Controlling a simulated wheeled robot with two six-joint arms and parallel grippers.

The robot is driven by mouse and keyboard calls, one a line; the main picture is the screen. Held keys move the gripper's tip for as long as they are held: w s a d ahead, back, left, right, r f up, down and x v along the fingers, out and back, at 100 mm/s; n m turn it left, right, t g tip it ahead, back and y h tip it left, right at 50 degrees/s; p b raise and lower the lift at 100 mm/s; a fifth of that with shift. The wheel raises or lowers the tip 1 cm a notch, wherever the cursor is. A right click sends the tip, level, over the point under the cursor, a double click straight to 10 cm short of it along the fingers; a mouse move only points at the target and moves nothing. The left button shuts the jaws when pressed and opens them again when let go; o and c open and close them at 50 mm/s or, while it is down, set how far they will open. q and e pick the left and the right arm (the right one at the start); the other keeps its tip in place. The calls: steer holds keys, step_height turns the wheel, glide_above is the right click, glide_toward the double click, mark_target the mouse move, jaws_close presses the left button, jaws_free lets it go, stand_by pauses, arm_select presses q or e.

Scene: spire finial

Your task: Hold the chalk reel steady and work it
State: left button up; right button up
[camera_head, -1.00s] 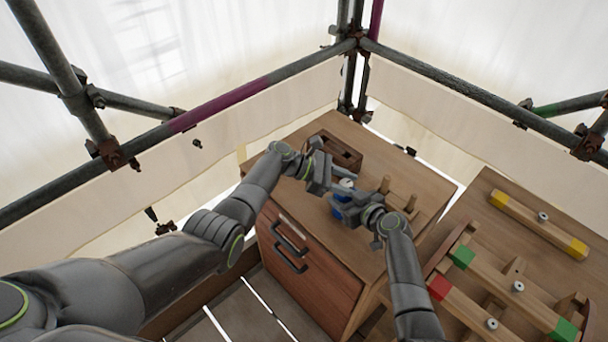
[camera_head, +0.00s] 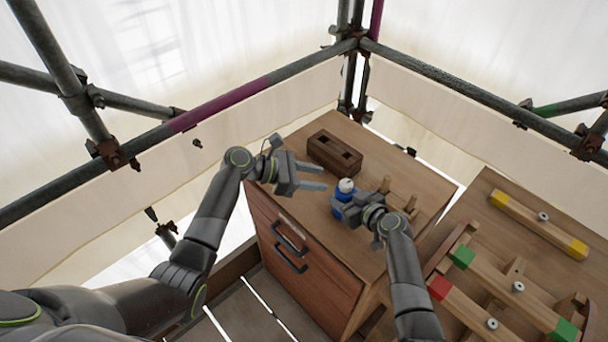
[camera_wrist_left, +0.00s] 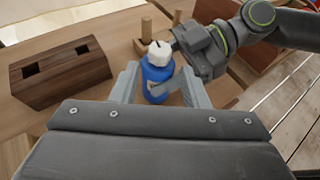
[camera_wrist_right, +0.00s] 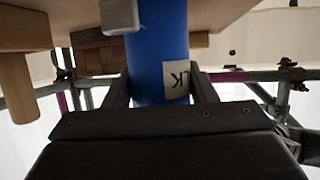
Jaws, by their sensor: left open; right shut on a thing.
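The chalk reel is a blue bottle-like body with a white cap (camera_head: 346,187), upright on the wooden cabinet top. My right gripper (camera_head: 345,208) is shut on its blue body; in the right wrist view the blue body (camera_wrist_right: 161,50) with a partly readable label sits between the fingers. My left gripper (camera_head: 318,177) is open and empty, to the left of the reel and apart from it. In the left wrist view the reel (camera_wrist_left: 157,75) shows beyond and between the open fingers, with the right gripper beside it.
A dark wooden block with two square holes (camera_head: 334,152) stands behind on the cabinet (camera_head: 310,215). A small peg rack (camera_head: 410,203) is right of the reel. A second table (camera_head: 500,235) at right holds wooden bars with coloured ends. Scaffold pipes (camera_head: 270,82) run behind.

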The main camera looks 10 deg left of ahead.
arm_select(q)
steer(key=shift+v, duration=1.3)
steer(key=shift+o, duration=0.2)
steer(key=shift+o, duration=1.1)
steer(key=shift+d, duration=0.1)
steer(key=r+m+g+y, duration=0.2)
steer(key=m+g+y, duration=0.2)
steer(key=m+y, duration=0.25)
glide_above(346, 183)
steer(key=a, duration=0.3)
steer(key=shift+d+f+h, duration=0.15)
steer(key=shift+d+h, duration=0.05)
steer(key=shift+h, duration=0.15)
step_height(346, 183, up, 7)
steer(key=d+m+y, duration=0.3)
steer(key=m+y, duration=0.1)
steer(key=y, duration=0.3)
step_height(346, 183, down, 12)
steer(key=shift+a+r, duration=0.1)
steer(key=shift+a, duration=0.05)
